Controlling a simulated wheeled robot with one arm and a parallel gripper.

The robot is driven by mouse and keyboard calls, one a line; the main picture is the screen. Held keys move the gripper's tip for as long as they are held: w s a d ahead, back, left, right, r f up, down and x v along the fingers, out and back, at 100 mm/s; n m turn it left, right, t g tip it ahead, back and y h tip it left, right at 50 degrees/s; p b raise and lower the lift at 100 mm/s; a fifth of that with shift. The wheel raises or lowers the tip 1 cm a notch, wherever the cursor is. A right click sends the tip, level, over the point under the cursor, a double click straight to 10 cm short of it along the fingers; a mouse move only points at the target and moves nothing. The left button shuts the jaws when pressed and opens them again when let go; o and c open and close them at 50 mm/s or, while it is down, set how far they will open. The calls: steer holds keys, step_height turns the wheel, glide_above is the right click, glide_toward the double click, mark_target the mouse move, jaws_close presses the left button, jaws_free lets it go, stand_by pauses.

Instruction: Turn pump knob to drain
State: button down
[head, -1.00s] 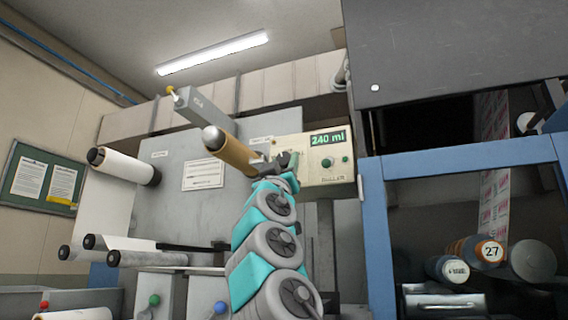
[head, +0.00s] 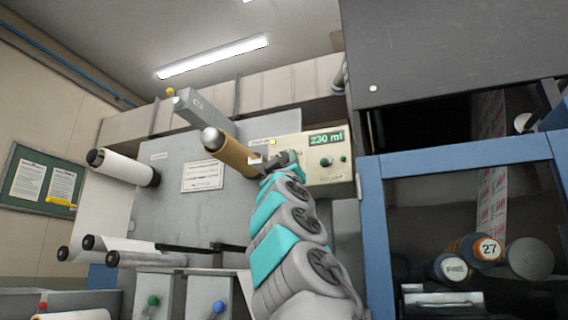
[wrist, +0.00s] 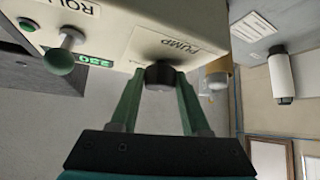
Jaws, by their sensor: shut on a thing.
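My gripper (wrist: 159,84) is shut on the black pump knob (wrist: 160,74), with one green finger on each side of it. The knob sits on the cream control box, below a label reading PUMP (wrist: 170,47). In the head view my gripper (head: 285,160) is at the left part of the control box (head: 325,178), and the knob is hidden behind it. The green display (head: 326,139) reads 230 ml. The way the knob points cannot be made out.
A brown roll (head: 230,150) sticks out just left of my gripper. A second knob (head: 326,162) and a small green button (head: 343,159) are on the box's right part. A blue frame (head: 373,235) stands to the right.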

steer(key=shift+a+n+y, duration=0.1)
steer(key=shift+n+y, duration=0.5)
steer(key=shift+y, duration=0.1)
steer(key=shift+r+n+g+y+p, duration=0.15)
steer(key=shift+n+g+y+p, duration=0.35)
steer(key=shift+n+p, duration=0.4)
steer(key=shift+s+y+p, duration=0.1)
steer(key=shift+y+p, duration=0.2)
steer(key=shift+y, duration=0.1)
steer(key=shift+n, duration=0.4)
steer(key=shift+f+n+y+p, duration=0.2)
steer(key=shift+n+y+p, duration=0.1)
steer(key=shift+y+p, duration=0.1)
steer(key=shift+c, duration=1.9)
jaws_free()
